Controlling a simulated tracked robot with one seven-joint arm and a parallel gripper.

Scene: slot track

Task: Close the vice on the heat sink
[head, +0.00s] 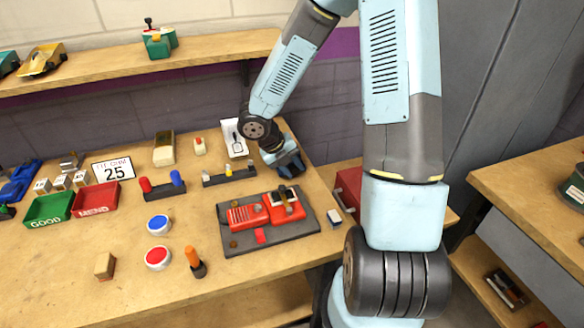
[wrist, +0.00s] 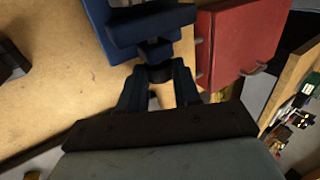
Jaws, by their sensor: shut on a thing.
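The blue vice (head: 291,165) stands at the right back edge of the workbench, partly behind my wrist. In the wrist view, the vice (wrist: 152,28) fills the top middle, with a dark slide and a dark knob-like end (wrist: 155,52) pointing toward me. My gripper (wrist: 157,74) is shut on this dark end, one finger on each side. In the head view, my gripper (head: 276,150) reaches down at the vice and its fingers are mostly hidden. I cannot make out the heat sink for sure in either view.
A red box (head: 348,188) sits right of the bench, close beside the vice in the wrist view. A black board with red parts (head: 268,242) lies in front. A small black rack (head: 230,176) and a white tray (head: 236,140) are to the left.

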